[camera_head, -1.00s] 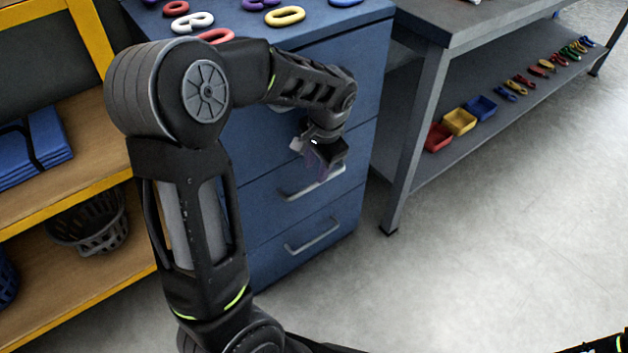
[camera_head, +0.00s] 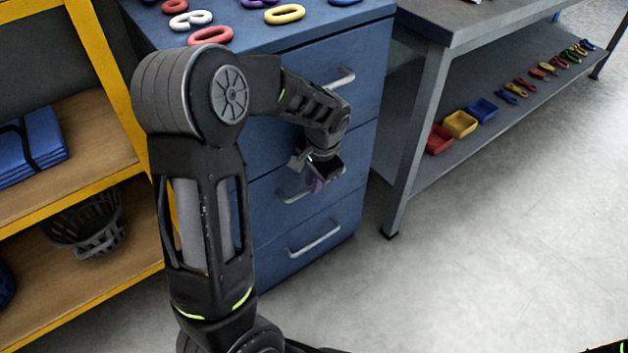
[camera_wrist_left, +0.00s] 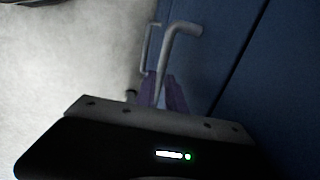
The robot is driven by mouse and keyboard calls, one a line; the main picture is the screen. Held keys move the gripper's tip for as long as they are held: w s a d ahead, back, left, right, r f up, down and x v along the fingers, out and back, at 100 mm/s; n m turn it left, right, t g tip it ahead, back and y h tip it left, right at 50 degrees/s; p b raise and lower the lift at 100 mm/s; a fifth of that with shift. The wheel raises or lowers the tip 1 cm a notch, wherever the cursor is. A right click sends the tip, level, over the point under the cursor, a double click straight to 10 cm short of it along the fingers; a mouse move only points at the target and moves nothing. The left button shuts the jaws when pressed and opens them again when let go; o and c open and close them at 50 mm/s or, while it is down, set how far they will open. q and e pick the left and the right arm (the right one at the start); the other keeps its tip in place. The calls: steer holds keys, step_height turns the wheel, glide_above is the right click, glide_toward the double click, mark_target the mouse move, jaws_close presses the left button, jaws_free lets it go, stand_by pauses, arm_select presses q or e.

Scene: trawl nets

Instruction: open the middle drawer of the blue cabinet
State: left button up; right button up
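The blue cabinet (camera_head: 345,125) has three drawers, all looking closed. The middle drawer's grey bar handle (camera_head: 292,195) is partly hidden by my left gripper (camera_head: 320,180), which is at its right part. In the left wrist view, this handle (camera_wrist_left: 182,29) runs down between the purple fingers of the left gripper (camera_wrist_left: 161,88), with one finger on each side. The gap is narrow, and I cannot tell whether the fingers press on the bar. The bottom drawer's handle (camera_head: 313,240) shows below, and the top drawer's handle (camera_head: 341,78) above. My right gripper is not in view.
Number-shaped pieces lie on the cabinet top, including a yellow ring (camera_head: 285,13). A grey workbench (camera_head: 425,100) with small bins and tools on its lower shelf stands at right. A yellow-framed shelf (camera_head: 105,65) stands at left. The floor before the drawers is clear.

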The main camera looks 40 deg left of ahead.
arm_select(q)
jaws_close()
stand_by(0.9)
steer(key=shift+d, duration=0.1)
steer(key=s+d+b, duration=0.1)
steer(key=s+d, duration=0.2)
steer(key=d, duration=0.8)
steer(key=s+d, duration=0.4)
steer(key=d, duration=0.7)
steer(key=shift+d+b, duration=0.35)
steer(key=o, duration=0.5)
jaws_free()
step_height(320, 180, up, 8)
steer(key=d+p, duration=0.1)
steer(key=p, duration=0.1)
steer(key=shift+s+d+f, duration=0.15)
steer(key=shift+s+d, duration=0.05)
